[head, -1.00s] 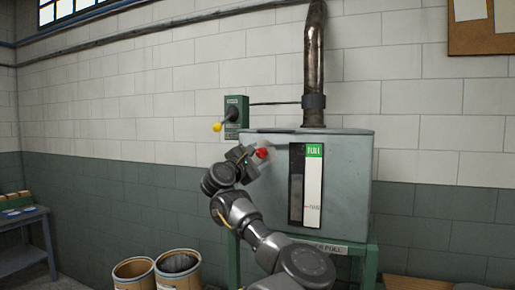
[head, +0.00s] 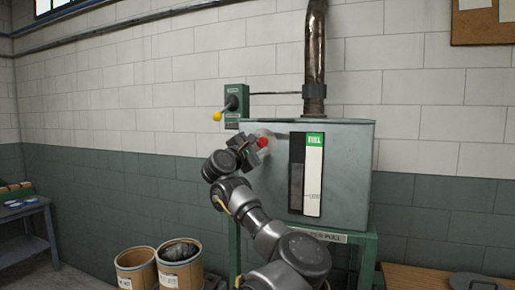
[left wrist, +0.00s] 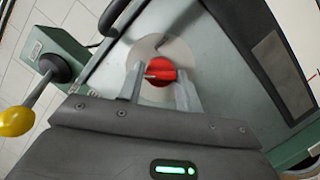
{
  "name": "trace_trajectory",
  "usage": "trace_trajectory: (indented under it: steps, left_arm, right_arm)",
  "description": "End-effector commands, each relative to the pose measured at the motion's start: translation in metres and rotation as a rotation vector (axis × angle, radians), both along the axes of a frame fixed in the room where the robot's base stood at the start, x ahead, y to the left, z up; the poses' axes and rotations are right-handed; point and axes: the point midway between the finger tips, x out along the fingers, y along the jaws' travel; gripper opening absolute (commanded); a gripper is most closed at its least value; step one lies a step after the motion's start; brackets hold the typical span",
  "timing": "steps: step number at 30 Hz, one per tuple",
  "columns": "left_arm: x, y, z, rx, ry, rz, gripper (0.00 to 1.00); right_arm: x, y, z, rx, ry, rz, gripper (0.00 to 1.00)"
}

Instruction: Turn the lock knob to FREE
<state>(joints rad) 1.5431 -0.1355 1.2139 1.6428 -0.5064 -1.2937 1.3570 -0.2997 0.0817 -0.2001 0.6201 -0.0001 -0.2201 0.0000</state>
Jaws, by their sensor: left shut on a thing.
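The red lock knob (head: 262,142) sits on the upper left of the grey cabinet's front (head: 343,160). In the left wrist view the knob (left wrist: 159,72) sits on a pale round plate (left wrist: 147,52), with a light pointer mark on it. My left gripper (head: 257,144) is at the knob. Its two fingers (left wrist: 160,90) stand on either side of the red knob and are shut on it. Any lettering around the knob is hidden or too small to read. My right gripper is not in view.
A green wall box (head: 236,103) with a yellow-tipped lever (head: 218,116) is just left of the cabinet. A gauge strip (head: 313,175) marked FULL is right of the knob. Drums (head: 137,268) stand on the floor at lower left. A wooden surface (head: 430,279) is at lower right.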

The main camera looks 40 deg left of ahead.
Motion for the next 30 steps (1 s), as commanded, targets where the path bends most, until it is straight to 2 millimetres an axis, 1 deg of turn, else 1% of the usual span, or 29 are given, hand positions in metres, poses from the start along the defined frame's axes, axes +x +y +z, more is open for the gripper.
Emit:
trace_trajectory:
  steps: [1, 4, 12, 15, 21, 30]
  left_arm:
    - [0.000, 0.000, -0.006, 0.023, 0.010, 0.000, 0.12]
    - [0.000, 0.001, -0.008, 0.076, 0.029, 0.000, 0.12]
    - [0.000, 0.002, -0.009, 0.294, 0.107, 0.000, 0.12]
    - [0.000, 0.003, -0.007, 0.384, 0.138, -0.001, 0.12]
    - [0.000, 0.003, -0.005, 0.562, 0.203, -0.003, 0.12]
    - [0.000, 0.003, -0.002, 0.832, 0.297, -0.005, 0.12]
  right_arm:
    - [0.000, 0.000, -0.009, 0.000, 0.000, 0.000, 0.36]
    - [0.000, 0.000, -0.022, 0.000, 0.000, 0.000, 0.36]
    - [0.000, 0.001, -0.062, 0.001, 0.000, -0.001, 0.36]
    - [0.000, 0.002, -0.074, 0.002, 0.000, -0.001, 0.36]
    - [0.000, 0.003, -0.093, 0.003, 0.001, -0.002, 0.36]
    - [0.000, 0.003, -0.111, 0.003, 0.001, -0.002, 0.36]
